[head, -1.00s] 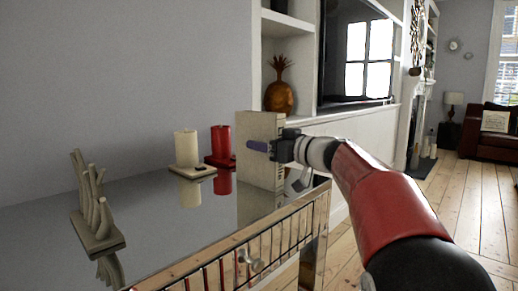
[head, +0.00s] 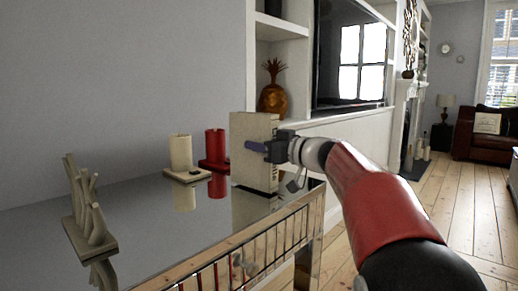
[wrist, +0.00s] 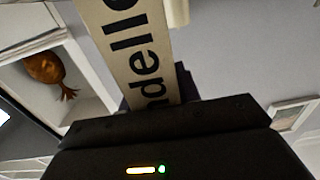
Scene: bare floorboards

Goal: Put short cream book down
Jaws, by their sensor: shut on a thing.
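The short cream book (head: 251,131) stands upright at the right end of the mirrored table (head: 150,221). Its lower edge meets or nearly meets the table top; I cannot tell whether it bears its weight there. My gripper (head: 262,147) is shut on the book from the right, with one finger across its cover. In the wrist view the book (wrist: 128,45) rises from my gripper (wrist: 152,105), and its spine shows large dark letters. The book's far side is hidden.
A red candle (head: 215,146) and a cream candle (head: 180,152) on holders stand left of the book. A cream finger-like sculpture (head: 88,215) is at the table's left. The front middle of the table top is clear. A pineapple ornament (head: 274,93) sits on a shelf behind.

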